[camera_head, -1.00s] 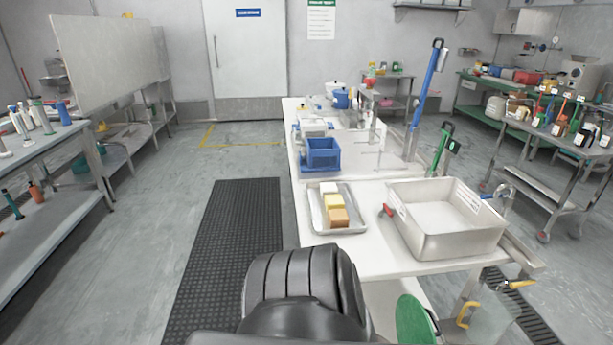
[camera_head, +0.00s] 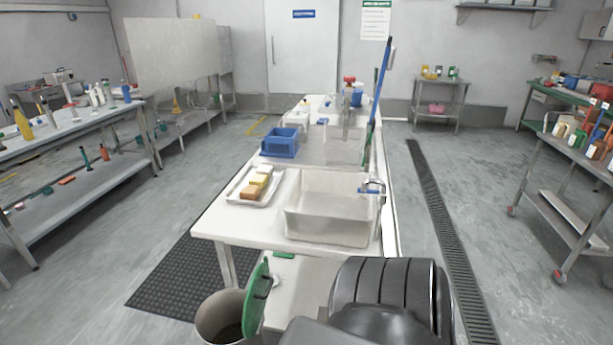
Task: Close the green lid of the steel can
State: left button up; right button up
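The steel can (camera_head: 210,322) stands on the floor at the bottom of the head view, left of centre and near the front end of the white table. Its dark inside shows. Its green lid (camera_head: 256,297) is open and stands roughly upright at the can's right side. The can's lower part is cut off by the picture edge. Neither of my grippers is in view. A dark, rounded, ribbed part of my own body fills the bottom right of centre.
The white table (camera_head: 222,228) is just beyond the can, with a tray (camera_head: 235,197) of sponges, a basin (camera_head: 322,225) and a blue bin (camera_head: 280,141). A black floor mat (camera_head: 160,290) lies left of it. Open floor is at left; a drain grate (camera_head: 440,220) runs at right.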

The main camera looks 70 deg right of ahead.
aim_at(258, 292)
jog(key=z, duration=0.05)
jog(key=k, duration=0.15)
jog(key=z, duration=1.55)
jog(key=i, duration=1)
jog(key=z, duration=1.45)
jog(key=k, duration=1.3)
jog(key=u, duration=0.95)
jog(key=i, duration=0.5)
